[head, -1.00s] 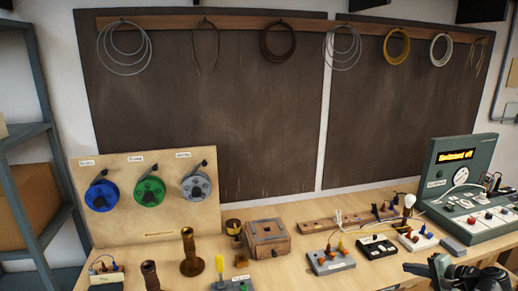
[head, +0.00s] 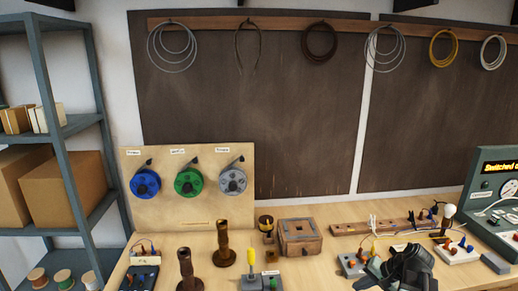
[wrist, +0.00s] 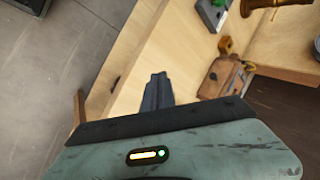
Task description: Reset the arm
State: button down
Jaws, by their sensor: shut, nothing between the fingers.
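My gripper (head: 398,268) shows as a dark shape at the lower right of the head view, in front of the bench's small switch blocks. In the wrist view my gripper's fingers (wrist: 157,88) are together and empty, over the pale wooden bench top (wrist: 135,60). Nothing touches the fingertips there.
The bench holds a wooden box (head: 300,238), brown lamp stems (head: 223,245), a spool board (head: 190,215), a bulb (head: 449,211) and a green test console (head: 487,180). A metal shelf (head: 70,130) stands at left. Grey floor (wrist: 60,60) shows beside the bench.

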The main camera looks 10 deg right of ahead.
jog(key=w+a+f+n+g+h, duration=0.15)
jog(key=a+n, duration=0.25)
jog(key=a, duration=1)
jog(key=a+f+n+g+h, duration=0.3)
jog(key=a+n, duration=0.2)
jog(key=a, duration=0.8)
notch_tip(320, 180, down, 10)
jog(key=s+b, duration=0.2)
jog(key=b, duration=0.8)
jog(key=shift+s+r+g, duration=0.2)
jog(key=shift+s+g, duration=0.1)
jog(key=shift+g, duration=0.05)
